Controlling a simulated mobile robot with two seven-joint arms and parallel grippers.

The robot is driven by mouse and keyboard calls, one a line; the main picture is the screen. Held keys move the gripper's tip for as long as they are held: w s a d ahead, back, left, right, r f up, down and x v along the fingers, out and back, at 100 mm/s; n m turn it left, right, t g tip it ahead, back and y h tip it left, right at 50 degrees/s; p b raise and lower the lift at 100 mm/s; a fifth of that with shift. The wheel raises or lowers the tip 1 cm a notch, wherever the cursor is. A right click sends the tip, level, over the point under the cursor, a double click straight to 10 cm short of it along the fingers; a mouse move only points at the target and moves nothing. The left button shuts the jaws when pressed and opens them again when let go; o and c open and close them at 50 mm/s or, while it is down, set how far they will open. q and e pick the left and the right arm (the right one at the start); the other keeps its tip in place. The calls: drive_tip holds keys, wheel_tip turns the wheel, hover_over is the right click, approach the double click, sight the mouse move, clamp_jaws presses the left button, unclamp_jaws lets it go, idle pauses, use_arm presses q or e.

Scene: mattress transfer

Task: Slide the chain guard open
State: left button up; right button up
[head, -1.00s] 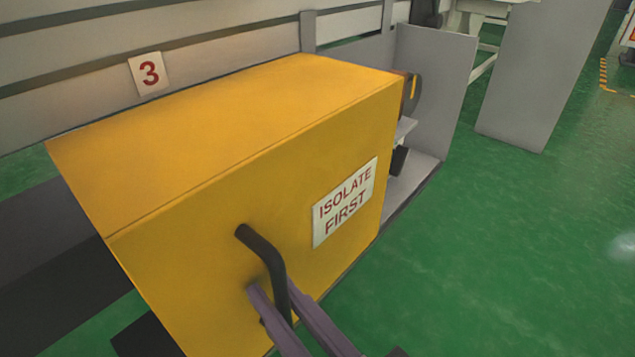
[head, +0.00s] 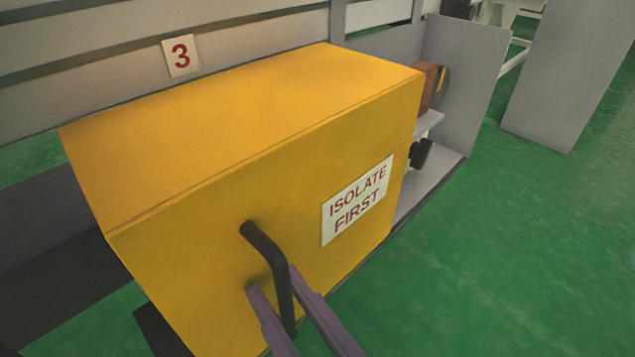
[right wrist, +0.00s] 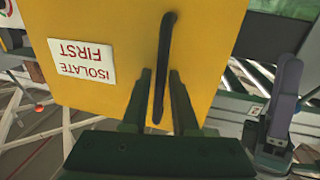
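The chain guard (head: 200,220) is a large yellow box with a sign reading "ISOLATE FIRST" (head: 357,200) on its front. A black bent bar handle (head: 268,255) stands out from the front face. My right gripper (head: 277,285) has one purple finger on each side of the handle's lower part. In the right wrist view the handle (right wrist: 166,50) runs between the right gripper's fingers (right wrist: 161,78), with narrow gaps showing on both sides, so they look open around it. What looks like my left gripper (right wrist: 286,85) shows at the right of the right wrist view; its fingers cannot be made out.
Past the guard's right end are a brown block (head: 429,87), a dark part (head: 420,153) and a grey upright panel (head: 465,80). Green floor (head: 480,270) is clear at the right.

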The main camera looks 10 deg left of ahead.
drive_tip(key=shift+s+d, duration=0.2)
drive_tip(key=p+v, duration=0.3)
drive_tip(key=v, duration=0.6)
drive_tip(key=shift+s+d, duration=0.1)
drive_tip(key=shift+s, duration=0.05)
drive_tip(key=shift+d, duration=0.1)
